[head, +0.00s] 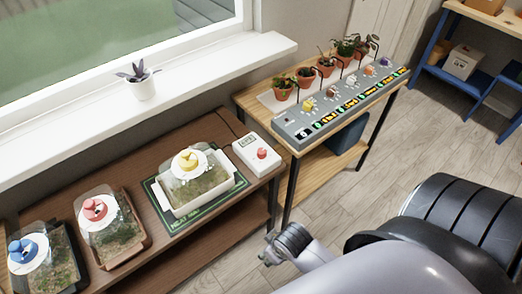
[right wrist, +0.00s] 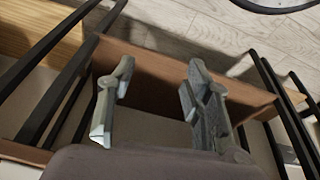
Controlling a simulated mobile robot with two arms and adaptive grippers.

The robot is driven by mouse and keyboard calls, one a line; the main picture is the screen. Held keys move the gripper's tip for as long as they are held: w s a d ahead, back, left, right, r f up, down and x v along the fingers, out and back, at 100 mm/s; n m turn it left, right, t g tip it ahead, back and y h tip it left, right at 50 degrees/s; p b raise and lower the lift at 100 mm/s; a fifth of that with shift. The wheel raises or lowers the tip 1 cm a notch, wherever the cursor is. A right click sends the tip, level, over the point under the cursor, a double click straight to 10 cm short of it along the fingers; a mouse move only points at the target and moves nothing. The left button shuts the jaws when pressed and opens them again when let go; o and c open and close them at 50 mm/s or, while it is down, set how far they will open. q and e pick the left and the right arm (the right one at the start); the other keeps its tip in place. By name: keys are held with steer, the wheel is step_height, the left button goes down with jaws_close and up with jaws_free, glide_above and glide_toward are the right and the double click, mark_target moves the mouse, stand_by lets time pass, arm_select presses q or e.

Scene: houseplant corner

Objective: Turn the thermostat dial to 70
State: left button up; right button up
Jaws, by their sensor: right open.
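The thermostat is a white box (head: 257,155) with a small display (head: 247,141) and a red dial (head: 262,153). It sits at the right end of the brown table, beside the green mat. The display's reading is too small to tell. My right gripper (head: 270,252) is in front of the table, below and apart from the thermostat. In the right wrist view its two grey fingers (right wrist: 158,88) are spread with nothing between them. The thermostat cannot be made out in that view. My left gripper is not in view.
A heated tray with a clear lid and yellow knob (head: 187,160) stands left of the thermostat. Two more lidded trays, with red (head: 95,209) and blue (head: 26,247) knobs, stand further left. A grey control panel (head: 340,105) with potted plants is to the right. The floor (head: 335,200) is clear.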

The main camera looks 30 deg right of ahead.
steer(key=w+a+r+n+t+y+b, duration=0.15)
steer(key=w+r+n+t, duration=0.4)
steer(key=w+r, duration=0.85)
steer(key=w+a+r+n+t+p, duration=0.1)
steer(key=w+a+r+n+t, duration=0.2)
steer(key=w+r+t, duration=1.1)
steer(key=s+a+r+n+g+y, duration=0.1)
steer(key=a+r+n+g+y, duration=0.1)
steer(key=a+r+n+y, duration=0.3)
steer(key=s+a+r+n+g+y, duration=0.1)
steer(key=a+r+n+y, duration=0.15)
steer(key=r, duration=0.55)
steer(key=s+a+r+n+g+y, duration=0.3)
steer(key=a+n+g+y, duration=0.65)
steer(key=n, duration=0.85)
steer(key=n+g+h, duration=1)
steer(key=n+h, duration=0.2)
steer(key=h, duration=0.7)
glide_toward(261, 150)
steer(key=shift+y, duration=0.25)
step_height(261, 150, down, 9)
steer(key=shift+d+f+p, duration=0.1)
steer(key=shift+d+p, duration=0.05)
steer(key=shift+p, duration=0.6)
